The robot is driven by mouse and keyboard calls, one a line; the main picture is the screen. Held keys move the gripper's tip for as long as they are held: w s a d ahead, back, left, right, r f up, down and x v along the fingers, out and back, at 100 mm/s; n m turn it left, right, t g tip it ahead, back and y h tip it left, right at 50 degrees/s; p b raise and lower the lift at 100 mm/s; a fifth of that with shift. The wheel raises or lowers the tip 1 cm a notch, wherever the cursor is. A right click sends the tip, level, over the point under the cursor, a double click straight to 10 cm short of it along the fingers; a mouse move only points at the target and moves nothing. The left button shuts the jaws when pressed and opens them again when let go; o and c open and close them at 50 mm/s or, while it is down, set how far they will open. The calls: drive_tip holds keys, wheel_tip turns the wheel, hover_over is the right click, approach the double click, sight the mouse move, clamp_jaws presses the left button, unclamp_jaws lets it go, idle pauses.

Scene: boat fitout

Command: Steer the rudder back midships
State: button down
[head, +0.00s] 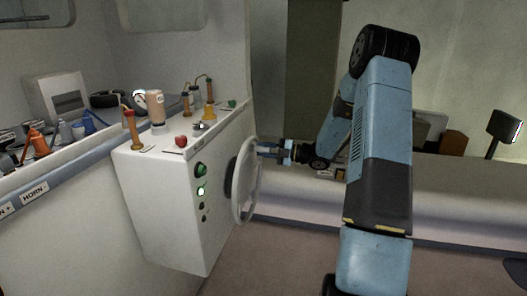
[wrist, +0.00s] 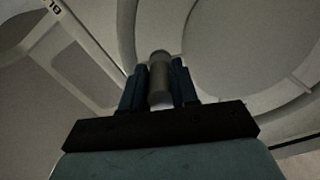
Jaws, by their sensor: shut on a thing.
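A pale steering wheel (head: 257,180) stands upright on the right side face of the white console (head: 160,205). My gripper (head: 263,151) reaches in from the right at the upper part of the wheel. In the wrist view, the two dark blue fingers of my gripper (wrist: 160,85) are shut on a grey cylindrical knob (wrist: 159,75) at the wheel. The pale curved wheel rim (wrist: 127,35) shows behind and beside the fingers. How the knob joins the rim is hidden. I cannot tell the rudder's angle from these views.
The console carries a red knob (head: 181,141), a green button (head: 201,169), and several levers, including an orange one (head: 131,127). Orange and blue items lie at left. A bench (head: 300,205) runs behind the wheel.

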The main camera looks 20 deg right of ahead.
drive_tip(key=c, duration=1.2)
unclamp_jaws()
drive_tip(key=shift+s+d+f, duration=0.1)
drive_tip(key=shift+d+f, duration=0.05)
drive_tip(key=shift+f, duration=0.35)
drive_tip(key=o, duration=0.3)
drive_tip(key=shift+r, duration=0.25)
drive_tip(key=v, duration=1.3)
drive_tip(key=shift+d, duration=0.3)
drive_tip(key=shift+s, duration=0.1)
